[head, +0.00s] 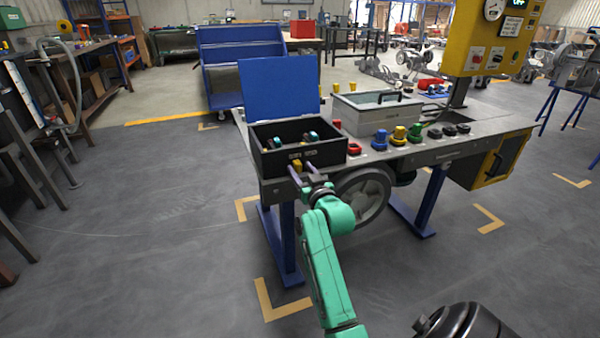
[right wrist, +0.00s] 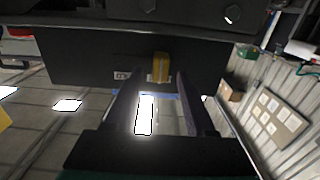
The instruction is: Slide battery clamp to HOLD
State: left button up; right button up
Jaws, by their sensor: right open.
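The battery clamp, a small yellow slider (head: 297,165), sits on the front face of an open black box (head: 277,165) with a raised blue lid (head: 279,88). The clamp also shows in the right wrist view (right wrist: 161,67), upright against the dark face, with a small pale label to its left. The label's wording is too small to read. My right gripper (head: 303,170) is in front of this face. Its two fingers are open, one to each side of the clamp in the right wrist view (right wrist: 155,77); contact is not visible. My left gripper is out of view.
The box stands at the left end of a grey bench (head: 430,150) on blue legs. A grey lidded case (head: 378,115), several coloured knobs and a yellow control panel (head: 488,40) are to the right. A large wheel (head: 362,195) is below the bench top.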

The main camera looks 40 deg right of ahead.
jog(key=shift+w+d, duration=0.15)
jog(key=shift+w, duration=0.2)
grip_shut()
dwell(1.2)
